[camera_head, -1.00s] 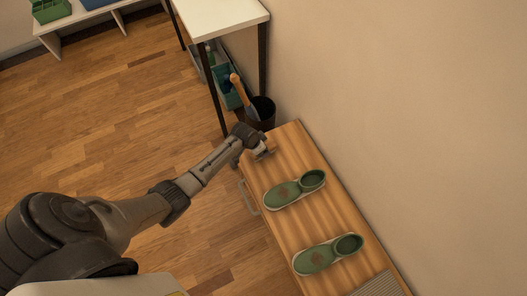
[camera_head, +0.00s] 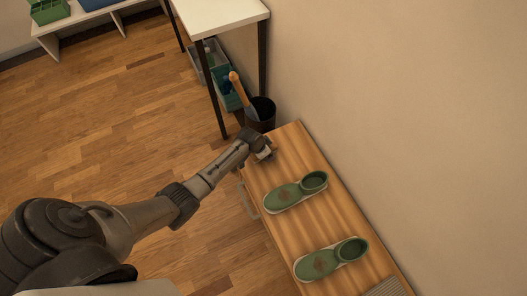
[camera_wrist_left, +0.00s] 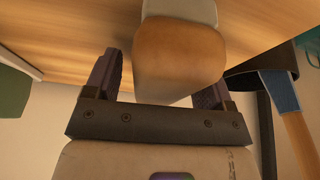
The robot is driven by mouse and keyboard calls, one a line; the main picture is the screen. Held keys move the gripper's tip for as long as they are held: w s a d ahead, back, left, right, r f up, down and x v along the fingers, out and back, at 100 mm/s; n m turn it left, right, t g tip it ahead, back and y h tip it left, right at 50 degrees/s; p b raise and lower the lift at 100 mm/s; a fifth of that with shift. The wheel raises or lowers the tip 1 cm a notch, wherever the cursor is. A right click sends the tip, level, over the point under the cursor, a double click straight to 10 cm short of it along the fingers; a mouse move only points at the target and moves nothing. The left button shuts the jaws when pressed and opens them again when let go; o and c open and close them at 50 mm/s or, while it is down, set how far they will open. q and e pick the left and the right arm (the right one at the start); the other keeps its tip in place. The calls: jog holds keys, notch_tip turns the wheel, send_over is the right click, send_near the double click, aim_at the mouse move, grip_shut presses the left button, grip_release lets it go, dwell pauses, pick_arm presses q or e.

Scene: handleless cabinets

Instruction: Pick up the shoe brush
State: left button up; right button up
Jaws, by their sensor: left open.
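In the left wrist view, a block with a tan wooden part (camera_wrist_left: 180,62) and a pale upper part, likely the shoe brush, sits on the wooden bench top between my left gripper's (camera_wrist_left: 160,72) spread fingers. The jaws are open, one dark finger on each side of it; whether either finger touches it is unclear. In the head view my left gripper (camera_head: 264,154) is low over the far end of the bench (camera_head: 293,225), and it largely hides the brush. My right gripper is not in view.
Two green shoes (camera_head: 296,192) (camera_head: 331,260) lie on the bench, nearer than the gripper. A dark bin (camera_head: 263,112) holding a wooden-handled tool (camera_head: 236,88) stands just past the bench end, below a white table (camera_head: 222,14). A wall runs along the right.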

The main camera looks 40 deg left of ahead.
pick_arm(q)
jog(key=shift+f, duration=0.15)
jog(key=c, duration=1)
notch_tip(320, 180, up, 5)
jog(key=p, duration=0.3)
jog(key=shift+w+d+r+p, duration=0.75)
jog(key=shift+d+r, duration=0.3)
jog(key=shift+d, duration=0.75)
jog(key=shift+w+d+r+p, duration=0.5)
jog(key=shift+w+d+r, duration=0.45)
jog(key=shift+d, duration=0.85)
jog(key=shift+w+d+r+p, duration=0.65)
jog(key=shift+d+r, duration=0.5)
jog(key=shift+d, duration=0.65)
